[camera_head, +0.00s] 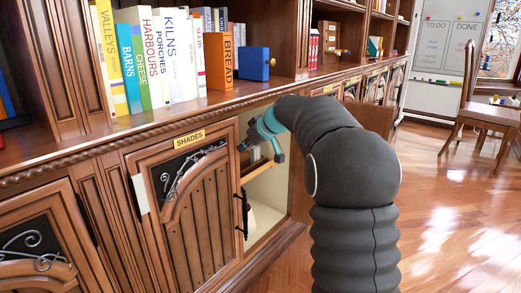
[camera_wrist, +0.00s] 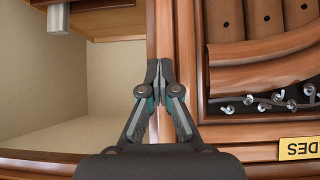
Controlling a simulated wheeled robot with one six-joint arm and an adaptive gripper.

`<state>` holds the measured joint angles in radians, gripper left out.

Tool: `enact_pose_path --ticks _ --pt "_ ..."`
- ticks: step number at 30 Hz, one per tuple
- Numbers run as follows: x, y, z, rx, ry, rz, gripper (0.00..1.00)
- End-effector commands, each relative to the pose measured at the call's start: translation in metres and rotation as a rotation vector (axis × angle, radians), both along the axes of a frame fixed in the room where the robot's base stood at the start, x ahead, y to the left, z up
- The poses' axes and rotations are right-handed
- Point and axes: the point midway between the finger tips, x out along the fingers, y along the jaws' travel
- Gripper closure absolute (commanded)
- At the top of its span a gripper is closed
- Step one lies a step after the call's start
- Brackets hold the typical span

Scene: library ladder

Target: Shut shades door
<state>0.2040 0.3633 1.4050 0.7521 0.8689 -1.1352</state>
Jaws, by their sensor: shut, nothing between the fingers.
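The shades door (camera_head: 187,215) is a carved brown wooden door with an arched slatted panel and dark scrollwork, under a yellow SHADES label (camera_head: 188,139). A black handle (camera_head: 242,212) is at its right edge. The door stands open; the pale cabinet interior (camera_head: 268,190) shows to its right. How far it is swung is hard to tell. My gripper (camera_head: 243,147) is at the upper right of the door, at the opening. In the wrist view my gripper (camera_wrist: 162,68) has its fingertips together and empty, over the wooden edge between interior and door panel; contact is unclear.
Several books (camera_head: 160,60) and a blue block (camera_head: 253,64) stand on the counter (camera_head: 130,125) above the door. Another carved door (camera_head: 40,240) is at the left. A chair (camera_head: 485,115) stands at the right. The wooden floor (camera_head: 450,220) in front is mostly clear.

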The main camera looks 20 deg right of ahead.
Motion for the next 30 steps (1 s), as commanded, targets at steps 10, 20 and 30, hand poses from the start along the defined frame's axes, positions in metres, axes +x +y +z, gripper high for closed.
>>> enact_pose_path --ticks 10,20,30 --pt "0.008 0.013 0.004 0.008 -0.013 0.004 1.00" --pt "-0.004 0.005 0.001 0.006 -0.012 0.011 1.00" --pt "-0.046 -0.036 0.033 0.001 -0.004 0.006 1.00"
